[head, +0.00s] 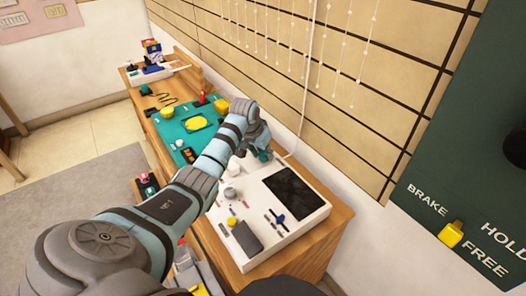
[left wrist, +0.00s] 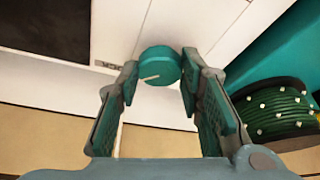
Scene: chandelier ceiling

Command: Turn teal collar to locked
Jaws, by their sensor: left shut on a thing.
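The teal collar (left wrist: 160,64) is a round knob with a pale pointer line, seen in the left wrist view against a white panel. The line runs nearly sideways, tilted slightly. My left gripper (left wrist: 160,82) has a fingertip on each side of the collar and is shut on it. In the head view the left gripper (head: 262,148) is at the back of the white console (head: 295,228), near the wall. A bit of teal shows there at its tips. I cannot read any locked mark. My right gripper is not in view.
The console carries a dark screen (head: 291,191), a grey block (head: 246,238) and small switches. A green cable spool (left wrist: 275,112) stands beside the gripper. A green BRAKE panel (head: 465,190) is at right.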

